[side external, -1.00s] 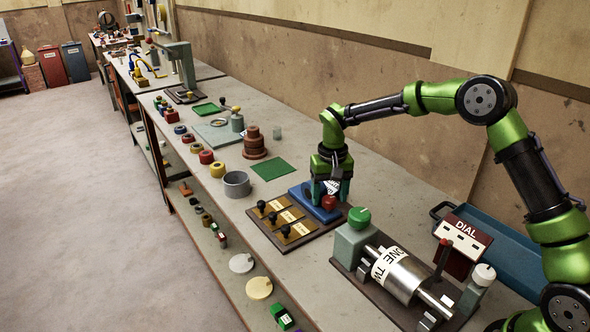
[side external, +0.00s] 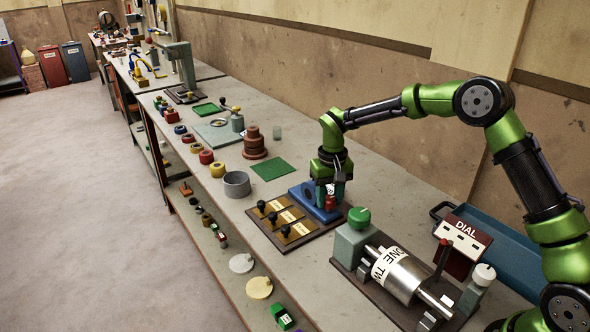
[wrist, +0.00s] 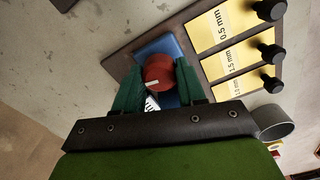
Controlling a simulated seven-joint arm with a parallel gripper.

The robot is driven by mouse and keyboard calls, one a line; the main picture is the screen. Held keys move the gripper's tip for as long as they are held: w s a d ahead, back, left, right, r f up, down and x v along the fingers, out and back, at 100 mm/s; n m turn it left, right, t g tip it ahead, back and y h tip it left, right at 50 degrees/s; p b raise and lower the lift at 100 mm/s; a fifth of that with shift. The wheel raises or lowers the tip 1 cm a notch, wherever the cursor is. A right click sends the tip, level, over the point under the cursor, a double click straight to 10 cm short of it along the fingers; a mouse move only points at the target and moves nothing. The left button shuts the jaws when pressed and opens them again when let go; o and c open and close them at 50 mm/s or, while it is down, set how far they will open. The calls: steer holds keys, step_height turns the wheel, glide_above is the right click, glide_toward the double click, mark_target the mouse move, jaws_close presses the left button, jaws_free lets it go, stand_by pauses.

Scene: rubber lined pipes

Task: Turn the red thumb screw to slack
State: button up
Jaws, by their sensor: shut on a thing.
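The red thumb screw (wrist: 158,72) stands on a blue block (side external: 300,195) on the bench. It also shows in the side view (side external: 330,203), partly covered by a finger. My gripper (wrist: 157,85) points down over it, with its green fingers on either side of the red head, shut on it. A pale mark shows on the head in the wrist view. A white label with dark print (wrist: 152,103) is partly visible between the fingers. The screw's lower part is hidden.
A brown board with yellow plates and black knobs (side external: 284,220) lies just left of the blue block. A roller device with a green knob (side external: 359,216) stands in front at right. A green mat (side external: 270,169) and grey ring (side external: 236,184) lie farther left.

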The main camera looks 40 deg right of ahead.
mark_target(329, 198)
steer(key=shift+n, duration=1.1)
steer(key=o, duration=1.1)
step_height(329, 198, up, 17)
steer(key=shift+f, duration=0.1)
